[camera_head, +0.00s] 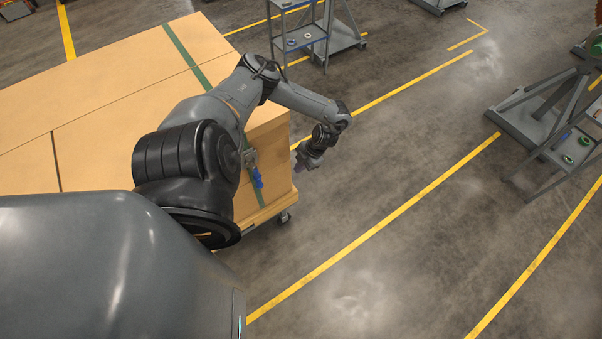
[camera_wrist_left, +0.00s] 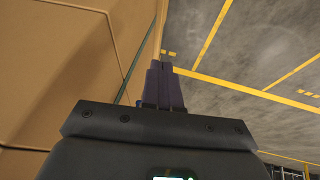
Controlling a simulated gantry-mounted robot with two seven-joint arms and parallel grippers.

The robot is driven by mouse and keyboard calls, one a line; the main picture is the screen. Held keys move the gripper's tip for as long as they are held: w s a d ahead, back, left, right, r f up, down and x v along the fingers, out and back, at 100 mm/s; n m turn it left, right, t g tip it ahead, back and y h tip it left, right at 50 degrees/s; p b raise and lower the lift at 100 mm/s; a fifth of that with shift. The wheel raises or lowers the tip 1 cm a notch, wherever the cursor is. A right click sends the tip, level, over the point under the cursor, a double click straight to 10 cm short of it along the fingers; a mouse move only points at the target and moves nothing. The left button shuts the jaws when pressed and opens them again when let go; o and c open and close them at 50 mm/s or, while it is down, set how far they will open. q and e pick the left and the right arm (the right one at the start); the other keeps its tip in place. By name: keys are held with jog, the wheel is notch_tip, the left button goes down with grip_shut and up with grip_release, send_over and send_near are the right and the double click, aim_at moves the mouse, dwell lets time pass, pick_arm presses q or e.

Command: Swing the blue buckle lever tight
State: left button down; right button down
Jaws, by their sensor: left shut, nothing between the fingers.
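The blue buckle lever (camera_head: 257,179) hangs down from a grey metal buckle (camera_head: 250,158) on the side of the large tan crate in the head view. A green strap (camera_head: 185,52) runs over the crate top and down to the buckle. My left gripper (camera_head: 302,166) is to the right of the lever, apart from it, beyond the crate's corner. In the left wrist view its dark fingers (camera_wrist_left: 164,82) are together with nothing between them. My right gripper does not show.
The tan crate (camera_head: 95,100) fills the left and sits on a base with casters (camera_head: 284,217). A grey shelf cart (camera_head: 305,38) stands behind. A grey rotor stand (camera_head: 540,120) is at right. The floor between yellow lines is clear.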

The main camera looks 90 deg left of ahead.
pick_arm(q)
jog(key=shift+w+a, duration=0.3)
jog(key=shift+w, duration=0.6)
